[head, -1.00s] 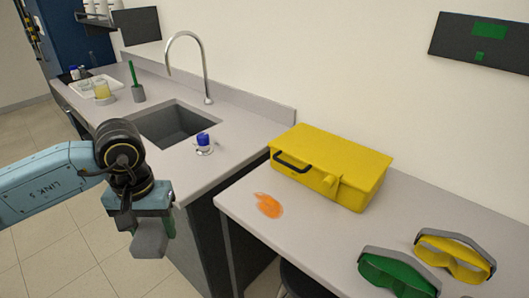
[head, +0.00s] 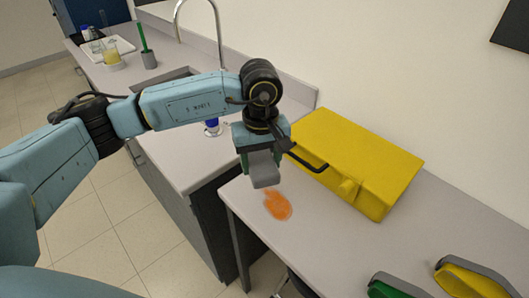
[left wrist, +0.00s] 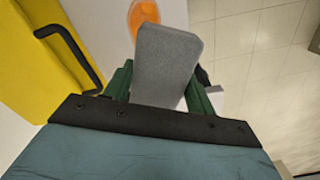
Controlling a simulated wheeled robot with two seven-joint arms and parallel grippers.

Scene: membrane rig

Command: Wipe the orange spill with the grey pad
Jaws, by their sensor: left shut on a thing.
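The orange spill (head: 278,205) is a flat patch on the light grey bench top, in front of the yellow case. It also shows at the top of the left wrist view (left wrist: 143,14), partly covered by the pad. My left gripper (head: 258,152) is shut on the grey pad (head: 265,173) and holds it pointing down, just behind the spill in the head view. The pad fills the middle of the left wrist view (left wrist: 165,62), between green fingers. I cannot tell whether the pad touches the bench. My right gripper is not in view.
A yellow case (head: 365,155) with a dark handle stands close to the right of my left gripper. A sink and a blue-capped bottle (head: 213,128) are behind my left arm.

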